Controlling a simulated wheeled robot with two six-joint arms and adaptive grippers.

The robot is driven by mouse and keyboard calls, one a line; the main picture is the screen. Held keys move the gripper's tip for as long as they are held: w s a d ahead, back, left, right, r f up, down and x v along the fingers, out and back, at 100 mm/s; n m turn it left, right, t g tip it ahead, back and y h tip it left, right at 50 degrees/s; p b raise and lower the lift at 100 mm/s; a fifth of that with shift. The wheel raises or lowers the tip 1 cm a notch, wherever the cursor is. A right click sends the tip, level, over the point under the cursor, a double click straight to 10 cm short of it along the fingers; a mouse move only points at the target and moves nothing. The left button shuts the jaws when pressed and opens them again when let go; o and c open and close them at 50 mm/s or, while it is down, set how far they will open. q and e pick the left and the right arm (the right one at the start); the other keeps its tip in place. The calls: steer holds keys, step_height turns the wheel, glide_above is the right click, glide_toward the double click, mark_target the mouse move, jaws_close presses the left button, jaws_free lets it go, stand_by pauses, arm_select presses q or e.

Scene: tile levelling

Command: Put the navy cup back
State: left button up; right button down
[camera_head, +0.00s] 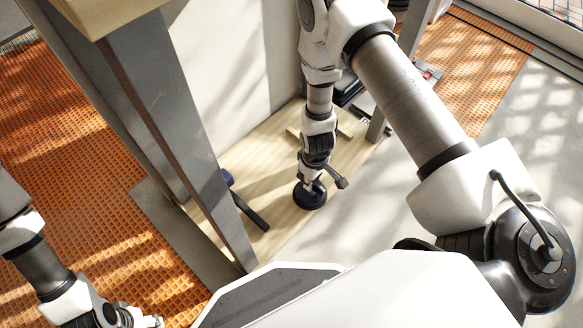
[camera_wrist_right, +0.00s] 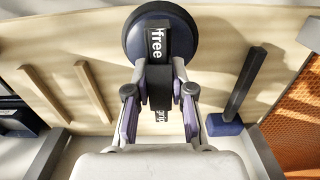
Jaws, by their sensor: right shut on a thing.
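The navy cup (camera_head: 309,197) is a round, dark suction disc with a bar handle. It shows over the front part of the pale wooden board (camera_head: 259,160); whether it touches the board I cannot tell. In the right wrist view the navy cup (camera_wrist_right: 135,38) is at the top centre, its black handle marked "free" and "grip". My right gripper (camera_wrist_right: 159,108) is shut on that handle, with a purple-padded finger on each side. My left gripper (camera_head: 135,319) is at the bottom left edge of the head view, cut off, and its fingers are unclear.
A mallet with a blue head (camera_wrist_right: 224,125) and dark handle (camera_wrist_right: 246,82) lies right of the cup in the wrist view. Two wooden strips (camera_wrist_right: 46,95) lie left. A grey post (camera_head: 185,130) stands left of my right arm. Orange textured flooring (camera_head: 95,200) lies beyond it.

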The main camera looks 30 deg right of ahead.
steer(key=w, duration=0.1)
steer(key=w+p, duration=0.1)
steer(key=shift+w+a+r, duration=0.1)
steer(key=shift+w+a, duration=0.2)
steer(key=shift+a, duration=0.1)
steer(key=b, duration=0.1)
steer(key=w+f+b, duration=0.1)
steer(key=b, duration=0.1)
steer(key=shift+a+f+b, duration=0.2)
steer(key=shift+f+b, duration=0.05)
steer(key=shift+b, duration=0.05)
steer(key=w+f+b, duration=0.1)
steer(key=w+b, duration=0.1)
steer(key=b, duration=0.2)
steer(key=w+a+f+b, duration=0.1)
steer(key=f+b, duration=0.1)
steer(key=b, duration=0.1)
steer(key=shift+w+f+b, duration=0.1)
steer(key=shift+w+b, duration=0.25)
steer(key=shift+w, duration=0.05)
steer(key=shift+r, duration=0.25)
steer(key=c, duration=1)
jaws_free()
steer(key=shift+f, duration=0.15)
